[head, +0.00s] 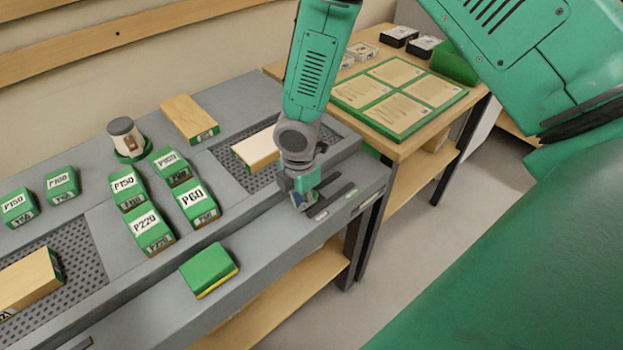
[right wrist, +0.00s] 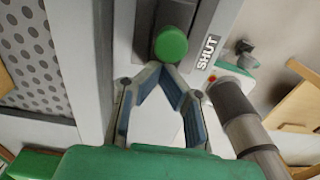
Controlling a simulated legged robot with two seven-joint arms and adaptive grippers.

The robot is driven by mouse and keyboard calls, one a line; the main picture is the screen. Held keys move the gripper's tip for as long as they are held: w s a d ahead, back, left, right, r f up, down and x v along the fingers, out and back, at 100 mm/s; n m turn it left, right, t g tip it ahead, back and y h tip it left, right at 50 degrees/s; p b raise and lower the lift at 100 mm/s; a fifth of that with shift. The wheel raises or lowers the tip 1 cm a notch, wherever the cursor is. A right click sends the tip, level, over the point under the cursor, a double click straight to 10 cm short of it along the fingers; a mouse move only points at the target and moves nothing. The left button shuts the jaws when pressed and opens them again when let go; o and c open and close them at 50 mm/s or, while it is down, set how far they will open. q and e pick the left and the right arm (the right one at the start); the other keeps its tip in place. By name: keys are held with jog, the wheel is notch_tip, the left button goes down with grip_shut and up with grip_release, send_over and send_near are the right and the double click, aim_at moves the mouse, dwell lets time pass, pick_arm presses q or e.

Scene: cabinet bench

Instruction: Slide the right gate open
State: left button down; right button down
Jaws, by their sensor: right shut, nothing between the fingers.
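The right gate is at the right end of the bench's front ledge, where dark strips (head: 335,201) show beside my right gripper (head: 305,200). In the right wrist view its round green knob (right wrist: 171,44) sits on a dark slot (right wrist: 178,14), beside a label reading SHUT (right wrist: 207,52). My right gripper (right wrist: 160,72) is shut and empty, its fingertips meeting just below the knob in that view. Whether they touch the knob I cannot tell. In the head view the gripper and arm hide the knob. My left gripper is not in view.
A perforated panel with a wooden block (head: 257,149) lies behind the gripper. Several green sanding blocks (head: 152,230) stand to the left, and a green and yellow pad (head: 208,270) lies on the front ledge. A grey hose (right wrist: 245,115) runs close to the right of the fingers.

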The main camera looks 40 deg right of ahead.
aim_at(326, 193)
jog(key=shift+d, duration=0.1)
jog(key=shift+w+d+p, duration=0.2)
jog(key=shift+d+p, duration=0.65)
jog(key=shift+d, duration=1.35)
jog(key=shift+w+d+p, duration=0.2)
jog(key=shift+d+p, duration=0.65)
jog(key=shift+d, duration=1.3)
jog(key=shift+a, duration=0.15)
jog(key=shift+s+a, duration=0.1)
jog(key=shift+a, duration=0.35)
jog(key=shift+r, duration=0.1)
notch_tip(326, 193, up, 8)
jog(key=p, duration=0.7)
